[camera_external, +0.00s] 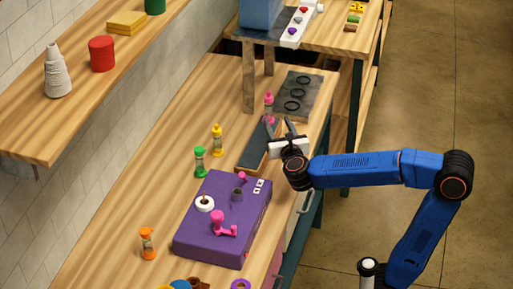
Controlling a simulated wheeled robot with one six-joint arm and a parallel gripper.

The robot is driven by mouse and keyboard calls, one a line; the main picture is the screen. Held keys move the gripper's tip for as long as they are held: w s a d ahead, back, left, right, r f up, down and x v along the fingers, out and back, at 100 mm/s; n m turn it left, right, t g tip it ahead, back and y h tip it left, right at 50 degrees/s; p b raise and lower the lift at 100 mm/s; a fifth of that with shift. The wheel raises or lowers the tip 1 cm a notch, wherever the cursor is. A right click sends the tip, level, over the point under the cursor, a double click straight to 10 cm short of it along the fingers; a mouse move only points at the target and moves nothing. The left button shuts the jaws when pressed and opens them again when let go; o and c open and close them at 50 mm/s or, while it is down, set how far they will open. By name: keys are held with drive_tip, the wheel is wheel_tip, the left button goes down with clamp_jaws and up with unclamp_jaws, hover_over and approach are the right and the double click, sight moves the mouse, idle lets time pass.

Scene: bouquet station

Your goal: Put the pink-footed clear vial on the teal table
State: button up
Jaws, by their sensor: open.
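A small vial with pink ends (268,105) stands upright on the wooden counter, near the far end of a dark slab. My gripper (280,125) is open just in front of and below it in the picture. Its two fingers are spread and point toward the vial. I cannot tell whether a finger touches it, and the vial's lower end is partly hidden. A table with dark teal legs (356,85) stands at the back right. The counter also has a teal front (312,222).
Green (200,160), yellow (217,140) and orange (148,243) vials stand on the counter. A purple box (222,222) with pink knobs lies in front. A dark mat with black rings (309,90) lies behind. A wooden riser post (249,85) stands close to the pink vial.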

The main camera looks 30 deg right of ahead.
sight(270, 106)
drive_tip(key=x, duration=1.1)
drive_tip(key=shift+w+d, duration=0.15)
drive_tip(key=shift+w, duration=0.15)
drive_tip(key=shift+x, duration=2.6)
drive_tip(key=shift+f, duration=0.1)
clamp_jaws()
